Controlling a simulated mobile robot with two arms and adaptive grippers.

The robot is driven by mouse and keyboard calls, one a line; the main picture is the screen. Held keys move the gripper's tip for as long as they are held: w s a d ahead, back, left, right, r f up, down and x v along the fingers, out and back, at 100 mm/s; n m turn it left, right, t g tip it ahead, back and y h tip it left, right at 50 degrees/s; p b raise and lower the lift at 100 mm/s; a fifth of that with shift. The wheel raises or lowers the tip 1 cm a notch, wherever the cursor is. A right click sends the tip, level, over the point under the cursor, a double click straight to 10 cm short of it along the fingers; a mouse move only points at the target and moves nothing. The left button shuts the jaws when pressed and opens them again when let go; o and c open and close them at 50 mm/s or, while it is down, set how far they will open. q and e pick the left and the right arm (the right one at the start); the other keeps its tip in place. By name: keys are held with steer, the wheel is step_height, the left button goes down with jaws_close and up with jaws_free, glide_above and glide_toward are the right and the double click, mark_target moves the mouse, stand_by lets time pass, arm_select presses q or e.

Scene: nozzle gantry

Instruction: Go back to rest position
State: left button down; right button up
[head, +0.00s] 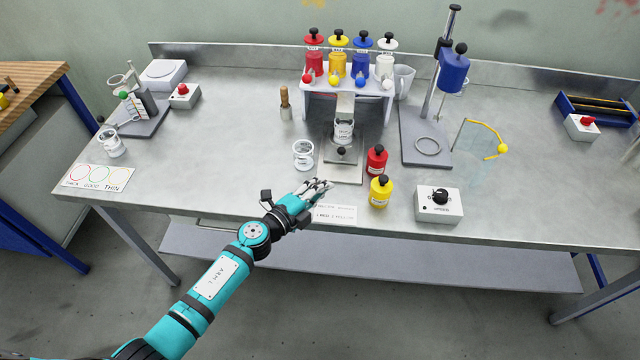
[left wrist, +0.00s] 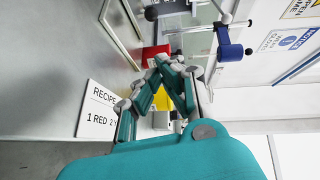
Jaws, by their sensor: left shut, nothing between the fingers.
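My left gripper (head: 318,188) is shut and empty over the front of the metal bench (head: 240,150), just left of a white recipe card (head: 336,215). In the left wrist view the shut fingertips (left wrist: 165,62) show with the recipe card (left wrist: 97,108) beside them and a red bottle (left wrist: 152,53) beyond. A clear cup (head: 303,154) with a white band stands behind the gripper. Another cup (head: 343,131) stands under the nozzle gantry (head: 345,87). My right gripper is not in view.
A red bottle (head: 376,160) and a yellow bottle (head: 380,191) stand right of the gripper. A control box (head: 439,204) sits at the front edge. A stirrer stand (head: 452,70) is at the back right. The bench's left front is mostly clear.

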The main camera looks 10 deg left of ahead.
arm_select(q)
steer(key=shift+s+a, duration=0.1)
steer(key=shift+s, duration=0.05)
steer(key=shift+a, duration=0.15)
steer(key=s+a+r+n+g+y, duration=0.1)
steer(key=s+a+n+y, duration=1.05)
steer(key=a+n, duration=0.55)
steer(key=s+d+f+n+g+h, duration=0.15)
steer(key=s+g, duration=0.35)
steer(key=s, duration=0.5)
steer(key=s+d+n+g+h, duration=0.1)
steer(key=s+n+g, duration=0.25)
steer(key=s, duration=0.65)
step_height(320, 180, down, 29)
steer(key=s+g+b, duration=0.2)
steer(key=s+a+f+m+g+b, duration=0.1)
steer(key=s+a+f, duration=0.1)
steer(key=s+f, duration=1.4)
steer(key=shift+s+a, duration=0.2)
steer(key=shift+a, duration=0.05)
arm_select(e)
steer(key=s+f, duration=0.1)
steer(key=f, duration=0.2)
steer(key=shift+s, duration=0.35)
